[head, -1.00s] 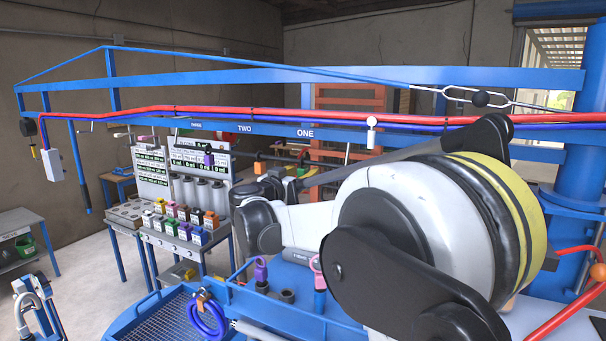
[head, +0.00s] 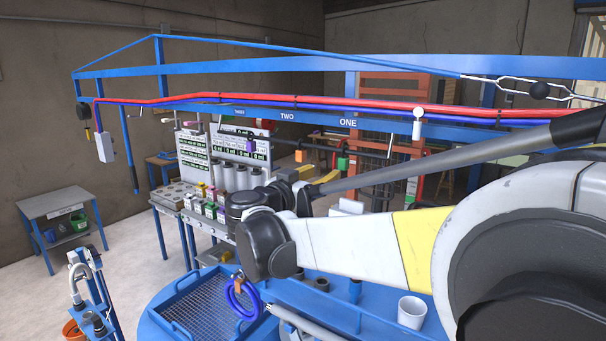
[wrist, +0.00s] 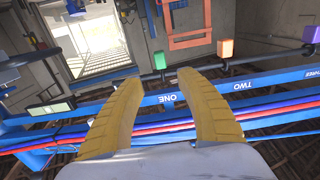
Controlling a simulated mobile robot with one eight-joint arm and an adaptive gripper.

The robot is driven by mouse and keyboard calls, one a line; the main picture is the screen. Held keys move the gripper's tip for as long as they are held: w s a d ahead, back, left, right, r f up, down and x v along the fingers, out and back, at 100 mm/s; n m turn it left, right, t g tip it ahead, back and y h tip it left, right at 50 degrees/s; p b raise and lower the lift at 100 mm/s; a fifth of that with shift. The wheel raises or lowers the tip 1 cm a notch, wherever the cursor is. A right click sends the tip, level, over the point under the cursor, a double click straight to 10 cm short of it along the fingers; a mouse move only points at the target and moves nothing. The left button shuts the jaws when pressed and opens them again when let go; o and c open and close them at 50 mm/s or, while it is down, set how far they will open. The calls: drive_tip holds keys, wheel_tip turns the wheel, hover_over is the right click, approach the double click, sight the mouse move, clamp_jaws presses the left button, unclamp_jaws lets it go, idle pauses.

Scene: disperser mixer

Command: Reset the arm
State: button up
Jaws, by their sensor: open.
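My gripper (wrist: 159,80) shows in the wrist view as two ribbed yellow fingers, spread apart with nothing between them. The fingers point at the blue overhead beam (wrist: 258,88) with the ONE and TWO signs, which appears upside down there. In the head view my arm reaches across from the right, and yellow finger-like parts show just beyond its dark wrist joint, partly hidden by it. The gripper touches nothing that I can see.
Red and blue hoses (head: 270,101) run along the beam (head: 387,126). Below are a blue-rimmed grated tray (head: 205,305), a coiled blue hose (head: 243,300) and a white cup (head: 411,312). A bottle bench stands behind; a small grey table (head: 58,201) stands left. Floor between them is clear.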

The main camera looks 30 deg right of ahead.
drive_tip(key=s+a+f+n+g+y, duration=0.1)
drive_tip(key=s+a+f+n+y, duration=0.2)
drive_tip(key=s+f, duration=0.45)
drive_tip(key=s+a+f+n+g+y, duration=0.1)
drive_tip(key=s+f+n+y, duration=0.2)
drive_tip(key=s+f+y, duration=0.4)
drive_tip(key=s+a+f+n+y, duration=0.55)
drive_tip(key=s+a+f, duration=0.35)
drive_tip(key=s+a, duration=0.3)
wheel_tip(320, 180, down, 39)
drive_tip(key=a+b, duration=0.1)
drive_tip(key=b, duration=3.8)
drive_tip(key=shift+w, duration=0.2)
